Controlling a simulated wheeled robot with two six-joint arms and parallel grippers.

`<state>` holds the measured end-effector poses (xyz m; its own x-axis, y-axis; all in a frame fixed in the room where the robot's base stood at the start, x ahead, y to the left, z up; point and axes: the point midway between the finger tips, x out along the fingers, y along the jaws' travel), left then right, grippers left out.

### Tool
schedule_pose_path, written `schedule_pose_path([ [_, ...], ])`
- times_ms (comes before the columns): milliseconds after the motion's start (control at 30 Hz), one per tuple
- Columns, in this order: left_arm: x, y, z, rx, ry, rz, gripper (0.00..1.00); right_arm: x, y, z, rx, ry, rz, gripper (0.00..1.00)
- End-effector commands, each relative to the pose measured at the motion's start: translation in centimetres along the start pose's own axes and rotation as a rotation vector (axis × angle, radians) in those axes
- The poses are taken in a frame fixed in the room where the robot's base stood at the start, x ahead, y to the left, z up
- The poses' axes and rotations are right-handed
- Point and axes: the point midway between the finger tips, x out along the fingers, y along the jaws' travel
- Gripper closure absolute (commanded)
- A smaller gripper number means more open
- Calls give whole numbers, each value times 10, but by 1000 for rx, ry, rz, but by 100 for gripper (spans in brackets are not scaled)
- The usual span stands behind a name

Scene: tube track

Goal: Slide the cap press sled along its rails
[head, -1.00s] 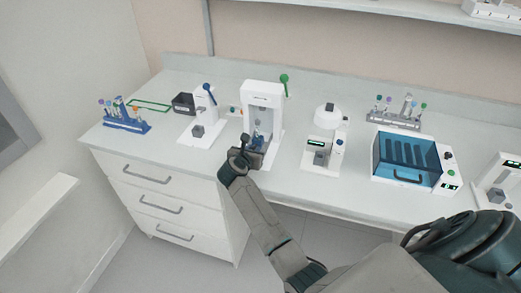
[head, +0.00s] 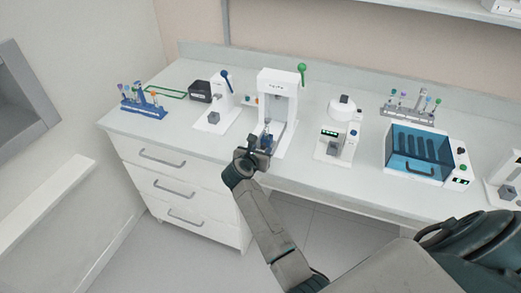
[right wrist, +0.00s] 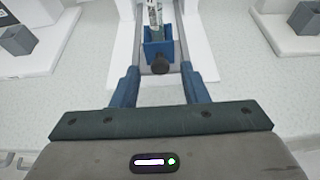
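The cap press (head: 277,82) is a white frame with a green-knobbed lever, standing on the bench. The sled sits between the grey rails (right wrist: 178,45). My right gripper (right wrist: 160,72) is at the front of the press, its blue fingers spread on either side of the knob with gaps showing. It also shows in the head view (head: 257,153), where it partly hides the sled. My left gripper is not in view.
A white device with a blue-knobbed lever (head: 223,97) stands left of the press, and a white device with a small display (head: 338,135) stands right. A blue-lidded box (head: 418,152) is further right. Tube racks (head: 144,108) stand farther out. Drawers (head: 180,185) are below the bench.

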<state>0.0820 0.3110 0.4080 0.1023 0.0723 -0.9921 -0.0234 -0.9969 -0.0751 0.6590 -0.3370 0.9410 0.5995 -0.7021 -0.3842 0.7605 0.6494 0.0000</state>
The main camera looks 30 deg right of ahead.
Motion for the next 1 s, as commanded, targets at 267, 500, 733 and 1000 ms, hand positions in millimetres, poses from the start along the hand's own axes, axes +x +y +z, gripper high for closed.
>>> schedule_pose_path([
  [267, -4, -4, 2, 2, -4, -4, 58, -8, 0, 2, 0, -1, 1, 60],
  [500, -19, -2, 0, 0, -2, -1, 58, -48, 1, 2, 1, 1, 1, 60],
  [733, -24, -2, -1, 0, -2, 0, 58, -74, 0, 0, 0, 0, 1, 60],
  [1000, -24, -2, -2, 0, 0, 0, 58, -77, 0, 0, 0, -3, 0, 60],
])
